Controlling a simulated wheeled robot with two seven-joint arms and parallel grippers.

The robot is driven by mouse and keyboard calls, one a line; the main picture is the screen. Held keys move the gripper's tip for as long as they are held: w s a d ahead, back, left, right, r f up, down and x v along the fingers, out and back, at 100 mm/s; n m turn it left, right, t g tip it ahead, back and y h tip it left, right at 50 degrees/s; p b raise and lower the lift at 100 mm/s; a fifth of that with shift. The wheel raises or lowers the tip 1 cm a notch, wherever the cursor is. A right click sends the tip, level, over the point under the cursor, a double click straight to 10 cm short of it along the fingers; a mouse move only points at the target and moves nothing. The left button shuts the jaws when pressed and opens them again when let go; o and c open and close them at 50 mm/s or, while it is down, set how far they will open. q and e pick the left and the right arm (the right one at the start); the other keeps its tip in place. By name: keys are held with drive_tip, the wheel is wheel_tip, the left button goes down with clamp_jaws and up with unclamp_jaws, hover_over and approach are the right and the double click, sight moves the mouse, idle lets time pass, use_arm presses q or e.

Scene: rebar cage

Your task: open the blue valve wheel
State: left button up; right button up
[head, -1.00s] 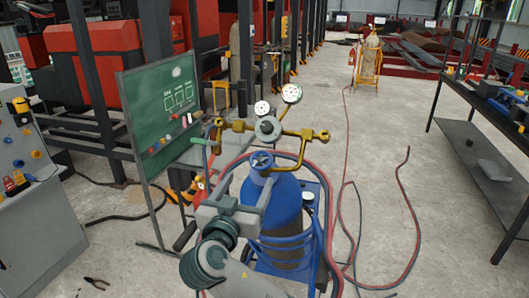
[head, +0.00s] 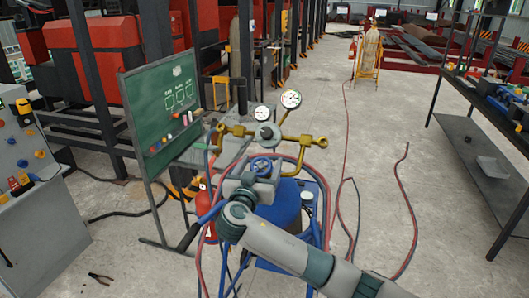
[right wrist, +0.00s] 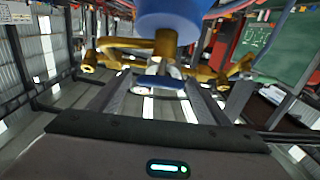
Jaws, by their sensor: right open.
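The blue valve wheel (head: 262,165) sits on top of the blue gas cylinder (head: 280,208), below the brass regulator (head: 285,140). In the right wrist view the wheel (right wrist: 163,82) shows nearly edge-on, under the brass valve stem (right wrist: 166,48) and the blue cylinder (right wrist: 170,14). My right gripper (head: 258,168) is open, with its fingers on either side of the wheel. In the right wrist view, the gripper (right wrist: 160,88) has a finger to the left and right of the wheel; I cannot tell whether they touch it. My left gripper is not in view.
Two gauges (head: 290,99) stand above the regulator. Red and dark hoses (head: 412,215) run over the floor at the right. A green chalkboard (head: 165,110) stands left of the cylinder. A grey control cabinet (head: 40,235) is at far left, a shelf rack (head: 470,150) at right.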

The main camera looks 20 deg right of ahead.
sight(263, 160)
drive_tip(key=shift+p+x, duration=0.55)
drive_tip(key=shift+x, duration=1.45)
drive_tip(key=c, duration=1.1)
